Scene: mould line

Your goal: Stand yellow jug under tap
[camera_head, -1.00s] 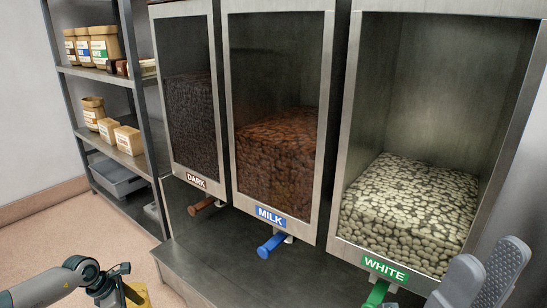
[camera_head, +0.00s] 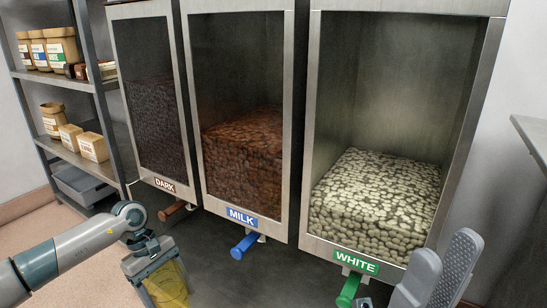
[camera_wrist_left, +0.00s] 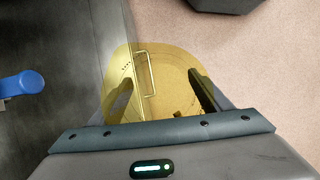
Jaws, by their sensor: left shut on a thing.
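The yellow jug (camera_head: 170,288) is translucent and shows at the bottom of the head view, partly cut by the frame edge. My left gripper (camera_head: 155,268) is shut on it. In the left wrist view the jug (camera_wrist_left: 165,65) sits between the two dark fingers. The jug is in front of the dispensers, apart from the taps. The taps have a brown handle (camera_head: 174,211) under DARK, a blue handle (camera_head: 243,246) under MILK and a green handle (camera_head: 349,289) under WHITE. My right gripper (camera_head: 443,258) is empty, with a gap between its grey fingers, in front of the WHITE bin.
The dispenser bins hold dark, milk (camera_head: 245,155) and white pieces (camera_head: 370,200). A dark counter surface (camera_head: 215,275) lies below the taps. A grey ledge (camera_head: 533,135) juts in at the right.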

